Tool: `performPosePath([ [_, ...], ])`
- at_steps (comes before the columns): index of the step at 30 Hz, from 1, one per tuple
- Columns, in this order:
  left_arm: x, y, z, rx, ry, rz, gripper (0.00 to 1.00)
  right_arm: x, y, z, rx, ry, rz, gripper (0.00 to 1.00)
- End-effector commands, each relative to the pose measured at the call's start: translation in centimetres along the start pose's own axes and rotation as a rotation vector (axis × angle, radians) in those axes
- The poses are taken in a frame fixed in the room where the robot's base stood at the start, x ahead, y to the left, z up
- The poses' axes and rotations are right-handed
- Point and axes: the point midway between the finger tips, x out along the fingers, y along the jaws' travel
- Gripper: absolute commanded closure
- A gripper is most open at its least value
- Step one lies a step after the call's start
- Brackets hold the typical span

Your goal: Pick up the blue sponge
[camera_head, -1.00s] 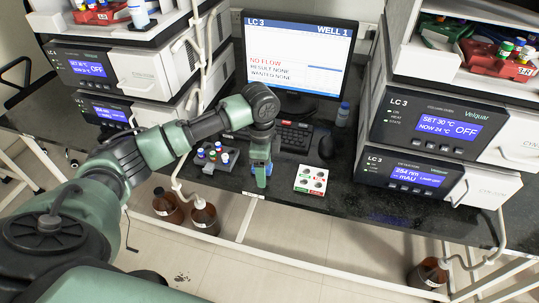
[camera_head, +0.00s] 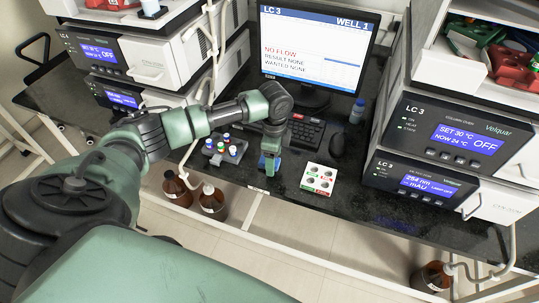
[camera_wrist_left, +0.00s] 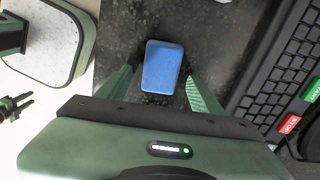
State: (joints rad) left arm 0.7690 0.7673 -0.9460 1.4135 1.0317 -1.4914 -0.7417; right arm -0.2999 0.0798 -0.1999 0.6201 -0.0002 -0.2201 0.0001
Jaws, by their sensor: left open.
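The blue sponge (camera_wrist_left: 162,66) is a small rounded block lying on the dark speckled bench top, its long side running away from the gripper in the left wrist view. My left gripper (camera_wrist_left: 160,76) is open, with one green finger on each side of the sponge and visible gaps between.
A rack of capped vials (camera_head: 225,150) stands left of the gripper and a white block with round wells (camera_head: 318,178) stands right. Behind are a keyboard (camera_head: 304,133), mouse (camera_head: 337,145) and monitor (camera_head: 315,50). Instrument stacks flank both sides. Brown bottles (camera_head: 212,202) stand below.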

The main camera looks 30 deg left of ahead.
Motion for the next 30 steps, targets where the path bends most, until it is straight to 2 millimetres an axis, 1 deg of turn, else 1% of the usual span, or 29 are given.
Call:
performPosePath([
  [5, 0.0, 0.0, 0.0, 0.001, 0.0, 0.0, 0.34, 0.0, 0.0, 0.0, 0.0, 0.0, 0.0, 0.64],
  [8, 0.0, 0.0, 0.0, 0.001, 0.0, 0.0, 0.59, 0.0, 0.0, 0.0, 0.0, 0.0, 0.0, 0.64],
  [9, 0.0, 0.0, 0.0, 0.001, 0.0, 0.0, 0.7, 0.0, 0.0, 0.0, 0.0, 0.0, 0.0, 0.64],
  [11, 0.0, 0.0, 0.0, 0.0, 0.0, 0.0, 0.86, 0.0, 0.0, 0.0, 0.0, 0.0, 0.0, 0.64],
  [12, 0.0, 0.0, 0.0, 0.0, 0.0, 0.0, 0.98, 0.0, 0.0, 0.0, 0.0, 0.0, 0.0, 0.64],
  [20, -0.1, 0.0, 0.0, 0.0, 0.0, 0.0, 0.98, 0.0, 0.0, 0.0, 0.001, 0.0, 0.0, 0.64],
  [23, -0.4, 0.0, 0.0, 0.0, 0.0, 0.0, 0.98, 0.0, 0.0, 0.0, 0.001, 0.0, 0.0, 0.64],
  [26, -1.3, -0.1, 0.0, 0.001, 0.0, -0.001, 0.98, 0.1, 0.0, 0.0, 0.001, 0.0, 0.0, 0.64],
  [29, -2.8, -0.1, 0.0, 0.001, 0.0, -0.003, 0.98, 0.1, 0.0, 0.0, 0.0, 0.0, 0.0, 0.64],
  [30, -3.6, -0.1, 0.0, 0.001, 0.002, -0.004, 0.98, 0.2, 0.0, 0.0, 0.0, 0.0, 0.0, 0.64],
])
